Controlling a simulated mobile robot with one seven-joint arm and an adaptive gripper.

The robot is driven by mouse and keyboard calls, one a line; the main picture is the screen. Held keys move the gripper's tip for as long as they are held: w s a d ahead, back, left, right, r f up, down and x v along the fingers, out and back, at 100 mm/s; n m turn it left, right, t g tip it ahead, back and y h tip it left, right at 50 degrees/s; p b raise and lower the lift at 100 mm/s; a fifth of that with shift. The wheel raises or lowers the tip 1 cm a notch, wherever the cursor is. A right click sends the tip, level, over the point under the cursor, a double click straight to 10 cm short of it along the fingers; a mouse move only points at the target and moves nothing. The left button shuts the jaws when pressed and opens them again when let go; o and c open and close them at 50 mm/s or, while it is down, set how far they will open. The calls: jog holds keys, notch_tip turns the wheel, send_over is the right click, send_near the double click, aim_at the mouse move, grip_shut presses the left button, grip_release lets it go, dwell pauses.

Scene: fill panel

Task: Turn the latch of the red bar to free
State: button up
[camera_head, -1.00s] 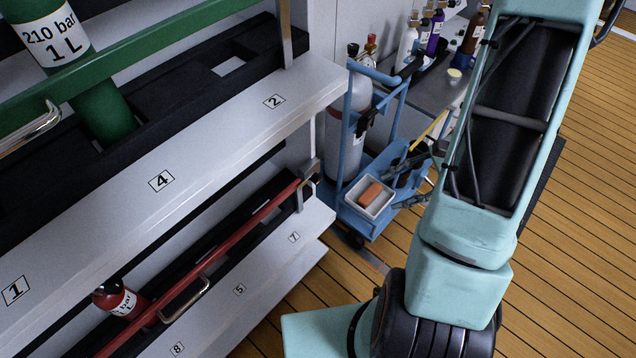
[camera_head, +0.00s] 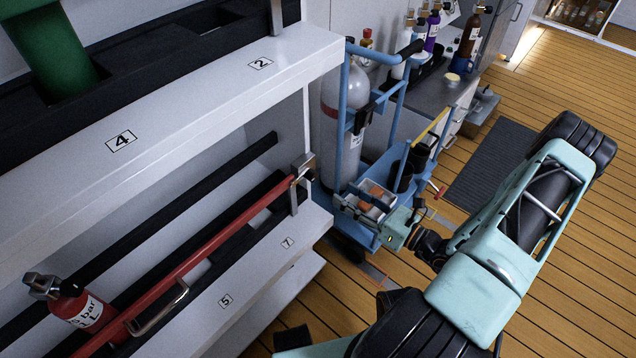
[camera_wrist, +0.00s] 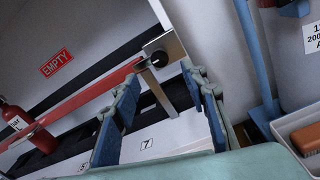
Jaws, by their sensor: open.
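The red bar (camera_head: 215,245) runs along the front of the lower shelf, with a metal handle (camera_head: 158,310). Its latch (camera_head: 302,166) is a metal piece at the bar's right end, by an upright post. In the wrist view the latch (camera_wrist: 166,48) shows a metal plate and a dark round knob (camera_wrist: 159,59); the red bar (camera_wrist: 85,97) reaches it from the left. My gripper (camera_head: 350,197) is open and empty, right of and below the latch in the head view. In the wrist view my gripper (camera_wrist: 160,80) has its fingers spread, the latch appearing between them and farther off.
A blue trolley (camera_head: 347,222) with a grey cylinder (camera_head: 330,110) and a white tray (camera_head: 345,203) stands close behind my gripper. The upper shelf (camera_head: 190,105) overhangs the bar. Wooden floor is open at right.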

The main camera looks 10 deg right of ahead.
aim_at(315, 176)
jog(key=b+x, duration=0.1)
jog(key=x, duration=0.9)
jog(key=shift+s+a, duration=0.1)
jog(key=shift+s, duration=0.05)
grip_shut()
